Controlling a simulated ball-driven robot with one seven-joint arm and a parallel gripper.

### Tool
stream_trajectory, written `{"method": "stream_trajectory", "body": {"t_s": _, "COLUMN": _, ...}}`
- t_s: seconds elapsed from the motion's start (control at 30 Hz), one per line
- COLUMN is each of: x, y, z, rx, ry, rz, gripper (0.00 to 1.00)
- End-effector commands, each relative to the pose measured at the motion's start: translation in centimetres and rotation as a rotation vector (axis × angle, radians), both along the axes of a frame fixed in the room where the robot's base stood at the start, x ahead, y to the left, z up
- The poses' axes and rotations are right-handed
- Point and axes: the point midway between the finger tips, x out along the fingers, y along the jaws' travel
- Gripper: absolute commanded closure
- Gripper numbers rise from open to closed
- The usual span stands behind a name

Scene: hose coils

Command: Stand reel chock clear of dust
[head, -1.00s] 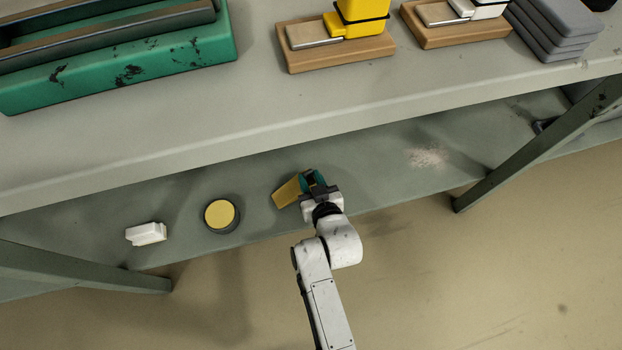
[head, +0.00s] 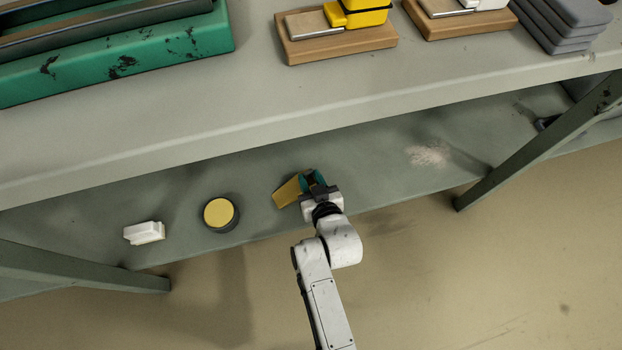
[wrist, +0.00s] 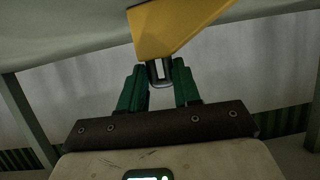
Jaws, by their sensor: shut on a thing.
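The reel chock, a yellow wedge-shaped piece (head: 289,191), is at my gripper over the lower shelf. In the wrist view the yellow chock (wrist: 178,28) spreads above the fingers, and a small grey part of it sits between the green fingertips. My gripper (head: 314,180) is shut on the chock; it also shows in the wrist view (wrist: 160,75). I cannot tell whether the chock touches the shelf. The dust, a pale speckled patch (head: 428,155), lies on the lower shelf to the right, well apart from the chock.
The lower shelf (head: 375,165) is bare between gripper and dust. A yellow-topped round tin (head: 219,213) and a white block (head: 144,232) stand left. The upper bench edge (head: 300,120) overhangs the shelf. A slanted leg (head: 530,145) stands right of the dust.

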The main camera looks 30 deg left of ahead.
Motion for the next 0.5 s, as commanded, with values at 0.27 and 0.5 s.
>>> {"method": "stream_trajectory", "body": {"t_s": 0.27, "x": 0.04, "y": 0.03, "z": 0.12, "rx": 0.002, "ry": -0.001, "rz": 0.0, "gripper": 0.59}}
{"method": "stream_trajectory", "body": {"t_s": 0.5, "x": 0.02, "y": 0.02, "z": 0.06, "rx": 0.0, "ry": 0.0, "rz": 0.0, "gripper": 0.38}}
